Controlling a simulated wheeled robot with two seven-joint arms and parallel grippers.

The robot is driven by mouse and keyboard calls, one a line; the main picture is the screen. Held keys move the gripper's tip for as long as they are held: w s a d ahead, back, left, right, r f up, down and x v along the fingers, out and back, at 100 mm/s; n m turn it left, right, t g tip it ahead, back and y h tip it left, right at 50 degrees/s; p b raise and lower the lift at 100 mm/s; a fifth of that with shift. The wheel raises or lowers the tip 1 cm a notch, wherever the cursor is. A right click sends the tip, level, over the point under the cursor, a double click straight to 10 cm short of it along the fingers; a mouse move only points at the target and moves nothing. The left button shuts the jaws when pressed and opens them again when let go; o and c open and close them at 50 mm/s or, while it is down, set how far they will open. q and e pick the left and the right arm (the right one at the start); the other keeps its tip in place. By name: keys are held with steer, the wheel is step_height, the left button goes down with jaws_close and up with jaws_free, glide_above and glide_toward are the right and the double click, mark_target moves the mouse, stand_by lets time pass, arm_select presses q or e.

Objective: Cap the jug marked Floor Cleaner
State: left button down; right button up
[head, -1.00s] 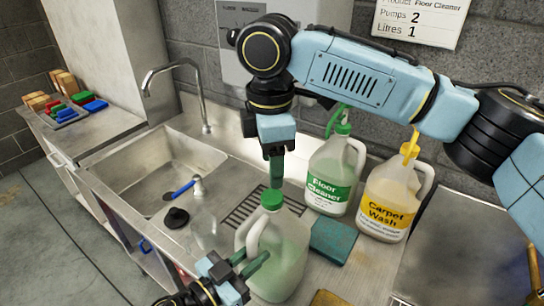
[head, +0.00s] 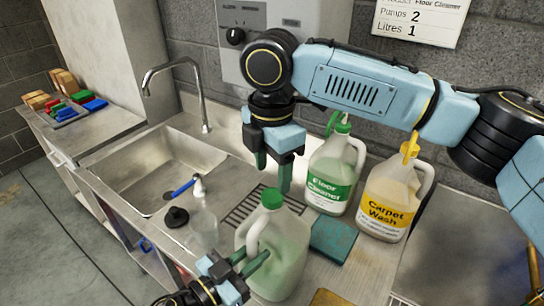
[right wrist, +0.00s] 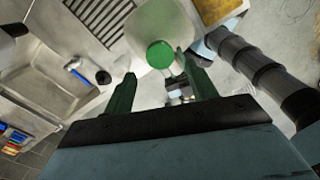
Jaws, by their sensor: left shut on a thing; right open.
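A pale green jug (head: 285,258) stands upright at the front of the counter with a green cap (head: 271,198) on its neck. No label shows on its visible side. My left gripper (head: 256,262) is shut on its handle (head: 250,238). My right gripper (head: 273,175) is open just above the cap, its fingers apart and pointing down. In the right wrist view the cap (right wrist: 160,53) shows near and between the fingertips, with nothing held. Behind stands a jug labelled Floor Cleaner (head: 330,182) with a green pump (head: 340,124).
A Carpet Wash jug (head: 388,208) with a yellow pump stands at the right. A teal pad (head: 333,238) lies between the jugs.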

mark_target(272, 195)
step_height(272, 195, down, 6)
steer(key=shift+r, duration=0.15)
stand_by(0.3)
steer(key=c, duration=1)
steer(key=m, duration=1.1)
steer(key=o, duration=1.1)
